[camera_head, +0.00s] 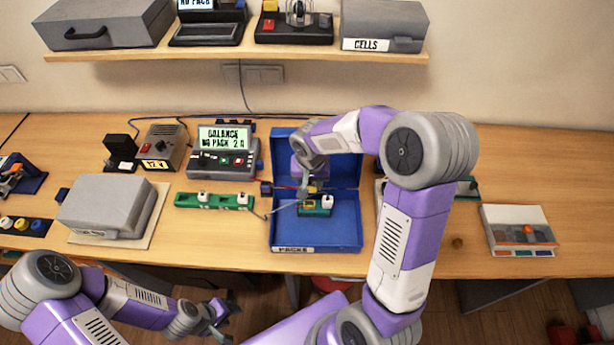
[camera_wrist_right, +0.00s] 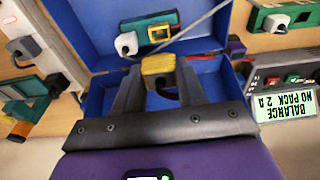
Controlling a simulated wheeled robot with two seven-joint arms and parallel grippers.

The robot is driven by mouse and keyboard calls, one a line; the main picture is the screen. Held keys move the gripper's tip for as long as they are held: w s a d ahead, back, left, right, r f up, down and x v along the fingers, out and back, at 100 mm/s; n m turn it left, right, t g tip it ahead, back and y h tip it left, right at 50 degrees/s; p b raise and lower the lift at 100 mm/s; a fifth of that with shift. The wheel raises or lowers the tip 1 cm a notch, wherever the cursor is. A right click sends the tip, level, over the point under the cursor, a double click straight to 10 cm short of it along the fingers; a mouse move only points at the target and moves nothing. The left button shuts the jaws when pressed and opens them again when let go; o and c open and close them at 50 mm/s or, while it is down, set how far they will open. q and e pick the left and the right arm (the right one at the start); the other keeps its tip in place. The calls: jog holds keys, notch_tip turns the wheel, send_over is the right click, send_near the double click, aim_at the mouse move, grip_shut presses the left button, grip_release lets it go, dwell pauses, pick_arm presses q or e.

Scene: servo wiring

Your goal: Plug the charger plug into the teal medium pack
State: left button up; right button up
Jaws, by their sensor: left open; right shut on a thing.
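My right gripper (camera_head: 303,193) is over the open blue box, shut on a yellow plug (camera_wrist_right: 158,70) with a dark cord. The plug sits between the fingertips in the right wrist view. The teal pack (camera_head: 316,210) lies inside the box, with a yellow-rimmed socket and a white connector. It also shows in the right wrist view (camera_wrist_right: 140,49), beyond the plug, and the plug looks apart from it. In the head view the gripper partly hides the plug. My left gripper (camera_head: 218,315) is open and empty, in front of the table edge.
The blue box (camera_head: 345,235) is labelled PACKS, with its lid raised behind. A charger (camera_head: 222,160) reading "BALANCE NO PACK 2 A" stands left of it. A green strip (camera_head: 213,201) with white connectors lies left. A grey case (camera_head: 108,205) is farther left.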

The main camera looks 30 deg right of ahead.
dwell(0.3)
notch_tip(320, 180, down, 6)
jog(key=b, duration=0.5)
jog(key=shift+r, duration=0.2)
jog(key=shift+b, duration=0.7)
dwell(1.2)
jog(key=shift+a+f+b, duration=0.1)
jog(key=shift+f+b, duration=1.1)
jog(key=shift+f, duration=0.15)
jog(key=o, duration=1.2)
jog(key=shift+r, duration=0.1)
jog(key=r, duration=0.2)
jog(key=r+p, duration=0.1)
jog(key=r, duration=0.4)
jog(key=shift+s+a+r, duration=0.2)
jog(key=shift+s+r, duration=0.05)
jog(key=shift+s, duration=0.15)
